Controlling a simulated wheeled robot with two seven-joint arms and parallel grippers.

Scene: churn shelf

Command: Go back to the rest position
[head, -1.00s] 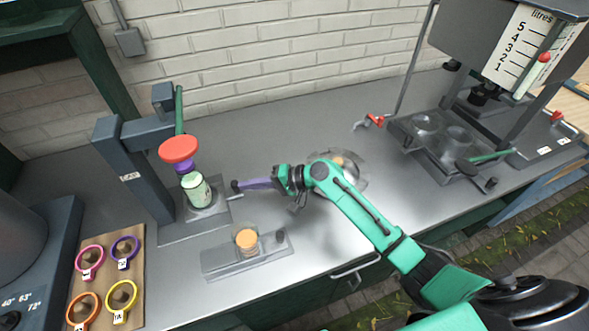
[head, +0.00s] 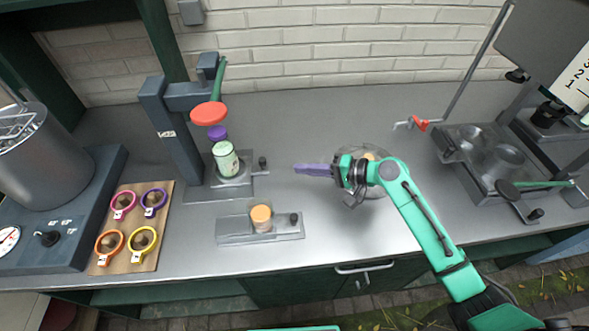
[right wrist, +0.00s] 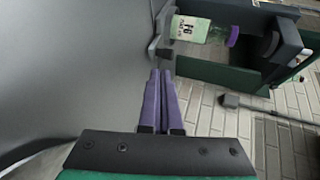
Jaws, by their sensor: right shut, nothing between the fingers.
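My right gripper (head: 314,170) has purple fingers and a green arm that comes in from the lower right. It is above the grey worktop, to the right of the press and apart from it. Its fingers are shut with nothing between them; they also show closed together in the right wrist view (right wrist: 160,100). A pale green jar (head: 225,158) with a purple lid stands under the red disc (head: 209,114) of the press. The jar also shows in the right wrist view (right wrist: 193,29). My left gripper is not in view.
A small jar with orange contents (head: 261,217) sits on a grey fixture in front. A wooden board (head: 113,268) holds several coloured rings at left. A steel pot (head: 40,160) stands far left. A glass bowl (head: 377,190) is partly behind my arm. A grey stand (head: 470,185) is at right.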

